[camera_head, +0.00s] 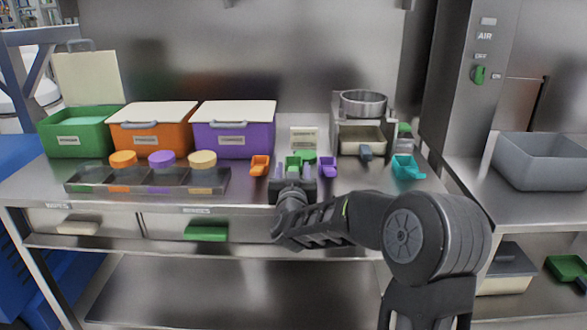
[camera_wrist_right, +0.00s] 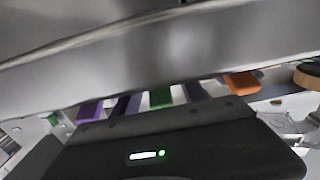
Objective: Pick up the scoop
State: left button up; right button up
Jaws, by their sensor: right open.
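Several scoops lie on the steel counter: an orange scoop (camera_head: 260,165), a green scoop (camera_head: 293,163), a purple scoop (camera_head: 328,166) and a teal scoop (camera_head: 405,167) further right. My right gripper (camera_head: 293,172) is open at the green scoop, with one finger on each side of it. In the right wrist view the green scoop (camera_wrist_right: 160,97) shows between the two fingers (camera_wrist_right: 160,99), with the purple scoop (camera_wrist_right: 88,111) and orange scoop (camera_wrist_right: 242,83) outside them. I cannot tell whether the fingers touch the green scoop. My left gripper is out of view.
Green (camera_head: 78,133), orange (camera_head: 152,131) and purple (camera_head: 233,131) bins stand at the back left. A dark tray (camera_head: 120,187) with round lids lies in front of them. A steel pan (camera_head: 363,103) sits on a stand at the back. A grey bin (camera_head: 543,160) stands at right.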

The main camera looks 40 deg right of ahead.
aim_at(293, 169)
jog(key=shift+c, duration=0.5)
grip_shut()
notch_tip(293, 169, up, 10)
jog(key=shift+r+p, duration=0.1)
jog(key=shift+p, duration=1.1)
